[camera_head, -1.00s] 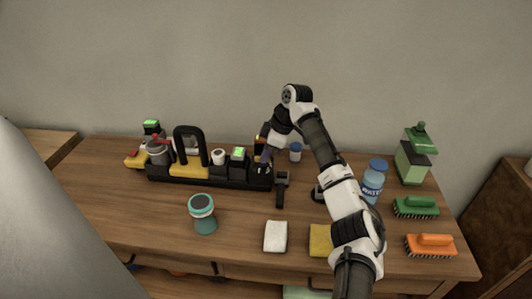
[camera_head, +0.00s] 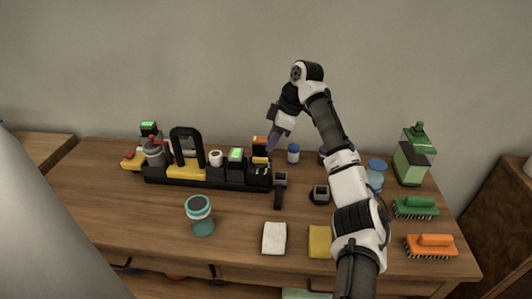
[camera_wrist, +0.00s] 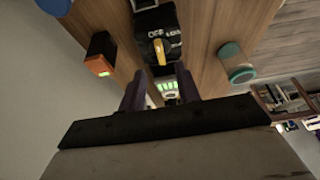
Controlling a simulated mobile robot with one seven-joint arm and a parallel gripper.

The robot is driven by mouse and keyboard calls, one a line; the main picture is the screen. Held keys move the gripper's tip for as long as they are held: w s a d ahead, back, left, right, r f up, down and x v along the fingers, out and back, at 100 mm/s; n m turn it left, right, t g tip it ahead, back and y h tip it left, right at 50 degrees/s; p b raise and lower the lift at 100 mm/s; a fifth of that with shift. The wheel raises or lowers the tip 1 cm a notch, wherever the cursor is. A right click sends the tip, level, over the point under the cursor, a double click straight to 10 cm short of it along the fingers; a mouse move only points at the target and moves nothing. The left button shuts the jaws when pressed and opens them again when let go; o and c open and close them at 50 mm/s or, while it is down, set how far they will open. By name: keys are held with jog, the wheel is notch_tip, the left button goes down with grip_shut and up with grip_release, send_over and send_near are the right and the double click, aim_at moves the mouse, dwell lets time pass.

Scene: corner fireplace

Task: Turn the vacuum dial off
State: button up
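The vacuum dial (camera_wrist: 158,50) is a yellow pointer on a black housing (camera_wrist: 152,20), with white lettering including "OFF" beside it. In the head view, the black housing (camera_head: 259,176) is at the right end of a long black and yellow unit (camera_head: 187,171) on the table. My gripper (camera_head: 271,144) is above and just behind that end, apart from the dial. In the wrist view, its two dark purple fingers (camera_wrist: 161,88) are spread with nothing held between them. The pointer's exact setting is hard to tell.
A black box with an orange top (camera_wrist: 100,55) stands close beside the dial. Green (camera_head: 415,207) and orange (camera_head: 431,246) brushes are at right.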

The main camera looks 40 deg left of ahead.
jog(key=v, duration=0.7)
jog(key=shift+r, duration=0.15)
